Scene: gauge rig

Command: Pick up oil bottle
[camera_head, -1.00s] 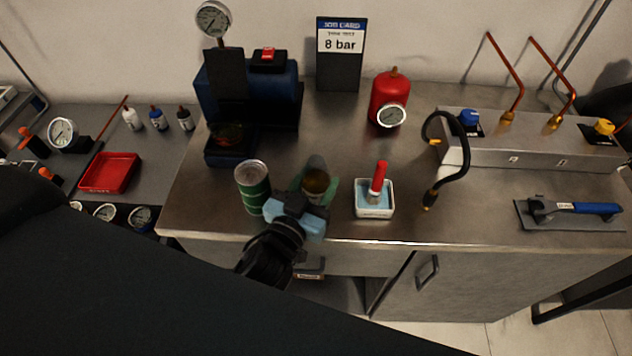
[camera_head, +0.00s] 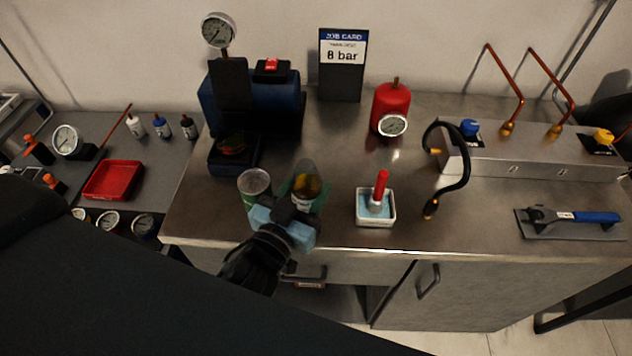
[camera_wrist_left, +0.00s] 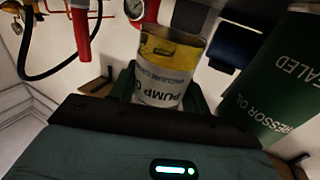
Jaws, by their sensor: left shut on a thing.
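The oil bottle (camera_head: 306,189) is a clear bottle with amber oil at the bench's front edge. In the left wrist view the bottle (camera_wrist_left: 168,68) shows yellow oil and a white label reading "PUMP O…", the rest cut off. My left gripper (camera_head: 294,205) is shut on it, with a dark green finger on each side in the wrist view. I cannot tell whether its base touches the bench. A green can (camera_head: 255,186) stands close to its left; in the wrist view the can (camera_wrist_left: 282,75) reads "SEALED" and "…PRESSOR OIL". My right gripper is not in view.
A white tray (camera_head: 376,220) with a red-handled tool is right of the bottle. A blue pump unit (camera_head: 252,100) with a gauge stands behind. A red gauge cylinder (camera_head: 391,108), a black hose (camera_head: 465,165) and a wrench (camera_head: 570,217) are farther right. Bare bench lies behind the tray.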

